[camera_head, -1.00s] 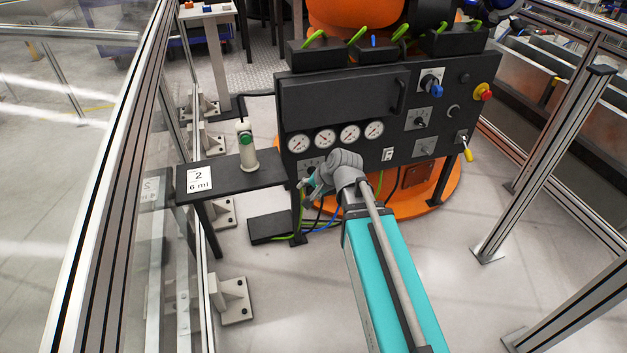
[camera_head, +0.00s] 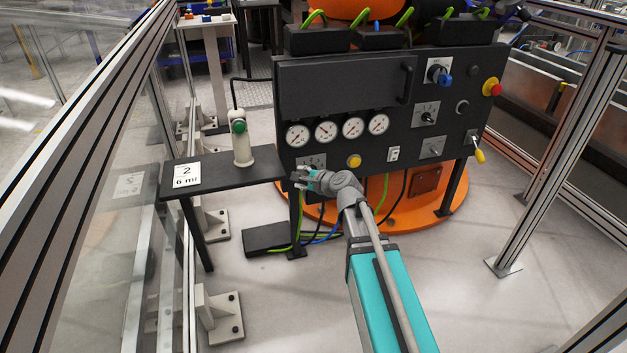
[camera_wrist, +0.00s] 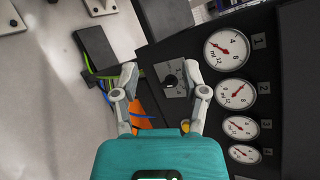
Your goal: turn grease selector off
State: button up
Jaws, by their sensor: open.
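A black selector knob (camera_wrist: 171,80) on a grey square plate shows in the wrist view, at the panel's edge beside the gauges. I take it to be the grease selector. In the head view its plate (camera_head: 316,160) is at the lower left of the black panel, with the knob largely hidden by my gripper. My gripper (camera_head: 299,178) is open and empty, in front of the plate and slightly below it. In the wrist view the knob lies between the two fingertips (camera_wrist: 161,72), nearer the right one. I see no clear contact.
Several round gauges (camera_head: 325,132) sit above the knob. A yellow button (camera_head: 354,161) is to its right. A small black table (camera_head: 222,174) with a white-and-green device (camera_head: 241,140) stands at left. Cables hang below the panel. Metal-framed fencing (camera_head: 571,150) stands right.

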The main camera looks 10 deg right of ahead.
jog(key=w+d+f+m+t+h+b, duration=0.1)
jog(key=w+d+f+m+t+b, duration=0.3)
jog(key=f+m+b, duration=0.4)
jog(key=m+t+h+b, duration=0.2)
jog(key=m+h+b, duration=0.2)
jog(key=m+b, duration=0.6)
send_near(313, 168)
jog(key=s+n, duration=0.1)
jog(key=s, duration=0.2)
jog(key=shift+s+d+f, duration=0.2)
jog(key=shift+f, duration=0.05)
jog(key=shift+w, duration=0.1)
jog(key=w, duration=0.4)
jog(key=w+a, duration=0.1)
jog(key=w, duration=0.8)
jog(key=shift+w+a, duration=0.25)
jog(key=shift+a, duration=0.15)
jog(key=shift+s+r, duration=0.1)
grip_shut()
